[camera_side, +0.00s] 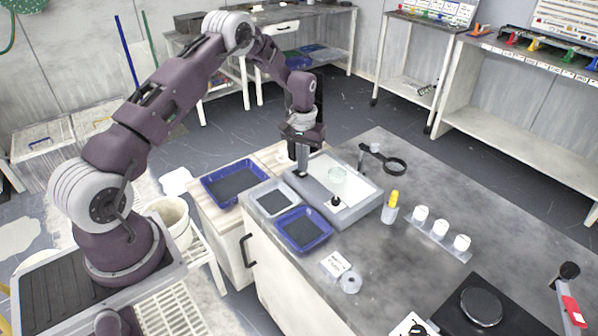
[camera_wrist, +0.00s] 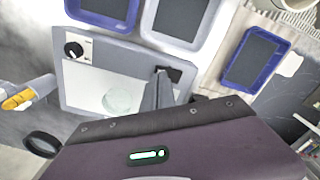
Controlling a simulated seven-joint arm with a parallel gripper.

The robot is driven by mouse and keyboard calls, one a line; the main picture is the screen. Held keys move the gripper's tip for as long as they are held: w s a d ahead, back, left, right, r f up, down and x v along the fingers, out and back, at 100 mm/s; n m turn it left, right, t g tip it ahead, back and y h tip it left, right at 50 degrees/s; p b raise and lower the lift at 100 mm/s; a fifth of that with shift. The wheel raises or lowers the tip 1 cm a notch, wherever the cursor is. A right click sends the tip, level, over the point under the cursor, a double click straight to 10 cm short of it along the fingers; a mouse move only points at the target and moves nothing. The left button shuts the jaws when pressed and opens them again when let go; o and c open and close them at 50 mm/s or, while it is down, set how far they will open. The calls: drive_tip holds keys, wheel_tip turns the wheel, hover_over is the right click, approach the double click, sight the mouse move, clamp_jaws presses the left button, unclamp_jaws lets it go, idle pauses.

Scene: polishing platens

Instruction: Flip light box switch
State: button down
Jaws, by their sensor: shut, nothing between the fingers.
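The light box (camera_side: 362,212) is a grey case with a white panel, on the counter. A round clear glass dish (camera_side: 337,174) sits on its panel; the dish also shows in the wrist view (camera_wrist: 117,101). A black knob (camera_wrist: 74,49) on a white plate is at one corner. A small black switch (camera_wrist: 174,73) is on the rim near another corner. My gripper (camera_side: 302,174) is shut and empty, pointing down over that end of the box. In the wrist view its fingertips (camera_wrist: 160,72) overlap the switch's edge; I cannot tell whether they touch.
Blue trays (camera_side: 304,229) and a grey tray (camera_side: 272,199) lie beside the box.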

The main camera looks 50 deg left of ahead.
sight(303, 174)
drive_tip(key=shift+f, duration=1)
idle(0.3)
drive_tip(key=shift+r, duration=3.5)
